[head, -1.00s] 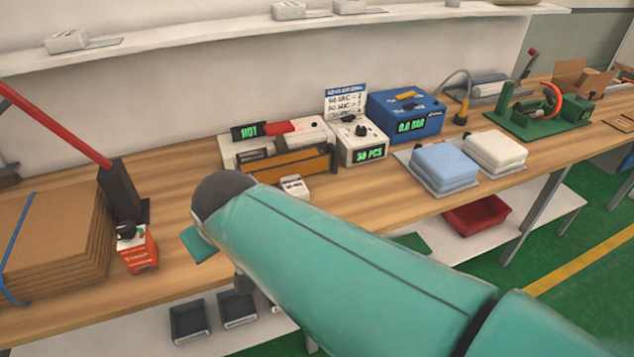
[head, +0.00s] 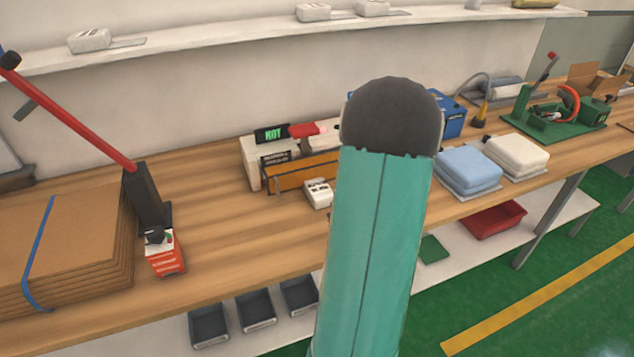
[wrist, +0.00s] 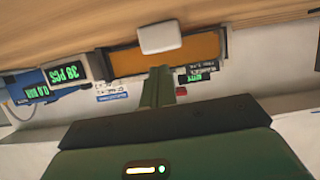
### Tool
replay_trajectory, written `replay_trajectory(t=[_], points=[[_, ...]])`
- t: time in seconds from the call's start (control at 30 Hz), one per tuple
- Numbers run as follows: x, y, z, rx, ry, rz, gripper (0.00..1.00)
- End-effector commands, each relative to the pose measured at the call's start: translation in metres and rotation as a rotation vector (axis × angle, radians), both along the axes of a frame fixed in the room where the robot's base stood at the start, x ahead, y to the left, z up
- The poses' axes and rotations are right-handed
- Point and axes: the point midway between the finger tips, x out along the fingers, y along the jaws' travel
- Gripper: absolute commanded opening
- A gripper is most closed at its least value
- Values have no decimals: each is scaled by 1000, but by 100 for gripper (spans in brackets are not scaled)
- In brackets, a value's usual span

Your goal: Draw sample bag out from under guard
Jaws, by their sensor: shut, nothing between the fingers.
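The orange guard (head: 300,172) runs along the front of a white sealing machine (head: 252,170) whose display reads HOT. The guard also shows in the wrist view (wrist: 200,48), which is upside down. A small white block-like item (head: 318,194) sits against the guard's front edge, and it shows in the wrist view (wrist: 160,37) too. I cannot tell whether it is the sample bag; no other bag is visible at the guard. My gripper (wrist: 158,72) is shut and empty, pointing towards the guard and apart from it. In the head view my arm hides it.
Strapped cardboard (head: 60,235), a red-handled lever tool (head: 148,200) and a red-and-white box (head: 164,254) stand left on the wooden bench (head: 225,225). Blue (head: 467,169) and white (head: 517,153) folded pads lie right. A wall shelf (head: 220,38) runs above. Bench between box and guard is clear.

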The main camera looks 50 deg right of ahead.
Motion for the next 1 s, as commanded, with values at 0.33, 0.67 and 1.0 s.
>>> replay_trajectory(t=[0.33, 0.67, 1.0], points=[[22, -19, -5, 2, -25, 1, 0], [83, -50, -5, 3, -26, 3, 0], [104, -62, -20, 5, -24, 1, 0]])
